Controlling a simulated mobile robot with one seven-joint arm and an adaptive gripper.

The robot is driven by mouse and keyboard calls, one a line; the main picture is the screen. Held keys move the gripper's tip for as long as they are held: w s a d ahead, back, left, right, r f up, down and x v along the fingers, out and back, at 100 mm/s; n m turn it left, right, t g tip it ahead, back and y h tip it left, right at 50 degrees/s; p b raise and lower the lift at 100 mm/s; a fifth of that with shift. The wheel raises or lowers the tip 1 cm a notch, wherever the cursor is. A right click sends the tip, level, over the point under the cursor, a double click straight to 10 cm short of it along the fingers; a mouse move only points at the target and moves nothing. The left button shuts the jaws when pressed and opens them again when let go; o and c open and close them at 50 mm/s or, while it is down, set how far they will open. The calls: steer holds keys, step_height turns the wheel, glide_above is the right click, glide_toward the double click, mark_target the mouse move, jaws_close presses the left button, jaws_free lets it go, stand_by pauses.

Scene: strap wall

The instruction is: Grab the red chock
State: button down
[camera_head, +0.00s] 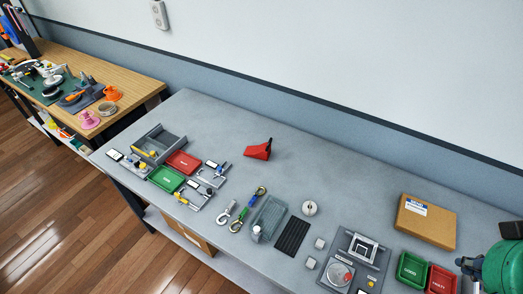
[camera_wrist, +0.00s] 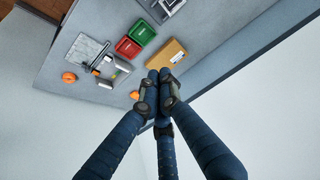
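The red chock (camera_head: 258,150) is a small wedge with a dark upper tip. It lies alone on the grey bench (camera_head: 345,165), towards the back and left of the middle in the head view. It does not show in the wrist view. My gripper (camera_wrist: 159,78) has dark blue fingers, seen in the wrist view. Their tips are close together with nothing visible between them. They appear in front of the bench edge by a cardboard box (camera_wrist: 166,58), well away from the chock.
Red (camera_head: 183,163) and green (camera_head: 166,178) trays and a grey bin (camera_head: 160,143) stand left of the chock. Snap hooks (camera_head: 247,208), a dark ribbed mat (camera_head: 292,236) and a white disc (camera_head: 310,208) lie nearer the front.

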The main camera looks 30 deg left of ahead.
steer(key=c, duration=1.7)
jaws_free()
steer(key=shift+o, duration=0.2)
steer(key=shift+w+r, duration=0.1)
